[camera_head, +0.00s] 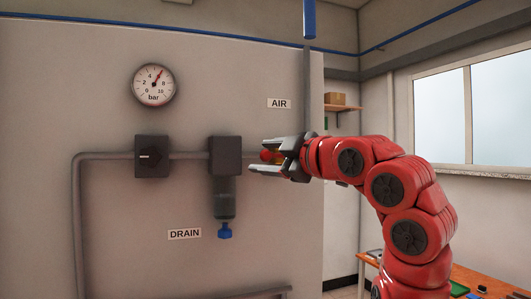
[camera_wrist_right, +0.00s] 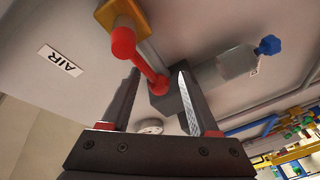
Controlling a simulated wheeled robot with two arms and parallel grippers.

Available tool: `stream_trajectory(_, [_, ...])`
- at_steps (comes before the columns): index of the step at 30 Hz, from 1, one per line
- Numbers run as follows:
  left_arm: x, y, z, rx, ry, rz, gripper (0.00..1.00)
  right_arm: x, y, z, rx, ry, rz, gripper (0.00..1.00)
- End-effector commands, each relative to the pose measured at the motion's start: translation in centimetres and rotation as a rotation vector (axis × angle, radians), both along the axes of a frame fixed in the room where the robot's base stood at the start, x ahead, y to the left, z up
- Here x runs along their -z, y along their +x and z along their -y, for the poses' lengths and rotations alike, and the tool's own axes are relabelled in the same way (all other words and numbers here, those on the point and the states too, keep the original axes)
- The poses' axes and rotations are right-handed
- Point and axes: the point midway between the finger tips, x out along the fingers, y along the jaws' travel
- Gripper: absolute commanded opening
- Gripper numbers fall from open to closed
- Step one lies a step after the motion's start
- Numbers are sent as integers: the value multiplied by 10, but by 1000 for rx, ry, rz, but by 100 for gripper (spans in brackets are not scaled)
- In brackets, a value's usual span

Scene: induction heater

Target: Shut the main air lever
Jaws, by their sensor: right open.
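The main air lever is a red handle with a ball end, near the AIR label (camera_head: 279,104). In the head view only a bit of the red lever (camera_head: 267,155) shows between my right gripper's fingers; the rest is hidden. In the wrist view the lever (camera_wrist_right: 143,66) runs from an orange valve body (camera_wrist_right: 122,10) on the pipe to its ball end between the two fingers. My right gripper (camera_head: 259,154) is open, with its fingers on either side of the lever's end; I cannot tell whether they touch it. My left gripper is not in view.
A dark filter unit (camera_head: 225,157) with a blue drain knob (camera_head: 225,231) is left of the gripper. A black switch box (camera_head: 152,156) and a pressure gauge (camera_head: 154,85) sit further left. A wooden table (camera_head: 470,279) with small items stands at lower right.

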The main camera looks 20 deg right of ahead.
Motion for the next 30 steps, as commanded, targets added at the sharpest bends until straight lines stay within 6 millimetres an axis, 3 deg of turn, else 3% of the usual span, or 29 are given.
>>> stream_trajectory(9, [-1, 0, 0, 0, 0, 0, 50, 0, 3, -1, 1, 0, 2, 61])
stream_trajectory(20, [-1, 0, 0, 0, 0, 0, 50, 0, 3, -1, 0, 1, 2, 0])
stream_trajectory(30, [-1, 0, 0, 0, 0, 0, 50, 0, 3, -1, 0, 1, 3, 0])
